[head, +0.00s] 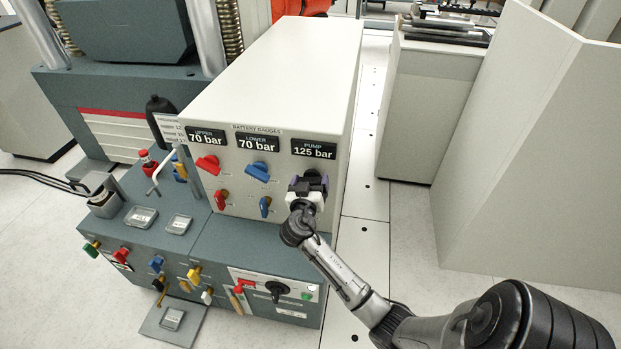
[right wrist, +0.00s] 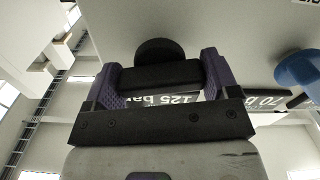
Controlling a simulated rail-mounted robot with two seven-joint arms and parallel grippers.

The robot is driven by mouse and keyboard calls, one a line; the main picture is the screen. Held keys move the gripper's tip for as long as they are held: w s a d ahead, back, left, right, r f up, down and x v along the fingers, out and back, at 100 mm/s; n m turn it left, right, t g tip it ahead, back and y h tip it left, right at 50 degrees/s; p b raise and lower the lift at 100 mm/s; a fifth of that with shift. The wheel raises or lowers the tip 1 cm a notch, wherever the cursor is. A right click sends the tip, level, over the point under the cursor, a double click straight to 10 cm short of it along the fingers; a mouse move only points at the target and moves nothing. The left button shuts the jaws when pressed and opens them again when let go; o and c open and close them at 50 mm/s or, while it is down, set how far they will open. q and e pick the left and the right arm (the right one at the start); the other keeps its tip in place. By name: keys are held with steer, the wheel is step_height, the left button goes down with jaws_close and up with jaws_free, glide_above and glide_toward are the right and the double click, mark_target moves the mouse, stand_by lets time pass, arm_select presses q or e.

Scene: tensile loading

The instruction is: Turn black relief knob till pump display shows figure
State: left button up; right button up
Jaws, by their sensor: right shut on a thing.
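The pump display (head: 313,149) on the front of the white box reads 125 bar. My right gripper (head: 308,185) is at the box front just below this display. In the right wrist view its two purple-padded fingers (right wrist: 160,72) are closed on the black relief knob (right wrist: 158,50), one on each side. In the head view the gripper hides most of the knob. The upper display (head: 206,137) and the lower display (head: 257,143) both read 70 bar. My left gripper is not in view.
Red and blue handles (head: 257,171) sit left of my gripper on the white box (head: 270,80). A teal console (head: 170,240) with several coloured handles stands below and left. A beige panel (head: 520,150) stands to the right, with open floor between.

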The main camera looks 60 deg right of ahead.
steer(key=n+p, duration=0.2)
steer(key=n, duration=0.1)
steer(key=shift+r+n, duration=0.15)
steer(key=shift+n, duration=0.25)
steer(key=n+p, duration=0.1)
steer(key=n, duration=0.1)
steer(key=shift+n+p, duration=0.3)
steer(key=shift+p, duration=0.1)
steer(key=n+p, duration=0.3)
steer(key=n, duration=0.2)
steer(key=shift+n+p, duration=0.35)
steer(key=shift+n, duration=0.15)
steer(key=o, duration=0.8)
